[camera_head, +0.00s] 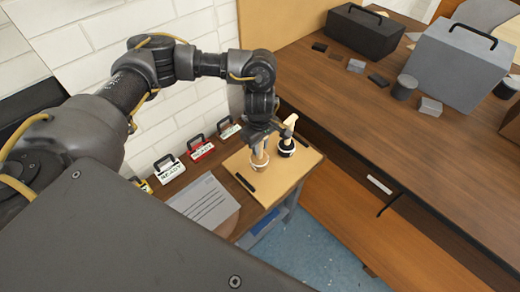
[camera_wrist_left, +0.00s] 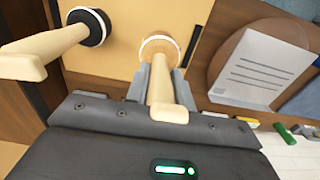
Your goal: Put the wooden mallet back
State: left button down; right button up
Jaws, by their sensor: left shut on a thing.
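The wooden mallet (camera_wrist_left: 163,90), pale wood, is between the fingers of my left gripper (camera_head: 262,140), which is shut on it. In the left wrist view the gripper (camera_wrist_left: 160,85) has a finger on each side of the pale shaft. The mallet's far end meets a round holder with a white rim (camera_wrist_left: 160,47), which also shows in the head view (camera_head: 260,168). I cannot tell whether the end is seated in it. The gripper hides much of the mallet in the head view. My right gripper is not in view.
A second pale wooden tool (camera_wrist_left: 45,52) stands in a black holder (camera_head: 286,149) close beside the gripper. Both holders are on a tan board (camera_head: 292,171). A paper sheet (camera_head: 203,202) and several small "READY" signs (camera_head: 202,151) are to the left. A brown bench (camera_head: 420,125) with boxes stands right.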

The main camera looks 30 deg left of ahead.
aim_at(260, 152)
pick_arm(q)
jog(key=shift+w+f, duration=0.1)
jog(key=shift+f, duration=0.1)
jog(key=shift+f+p, duration=0.6)
jog(key=shift+f, duration=0.95)
jog(key=shift+f, duration=0.1)
jog(key=c, duration=1.2)
grip_release()
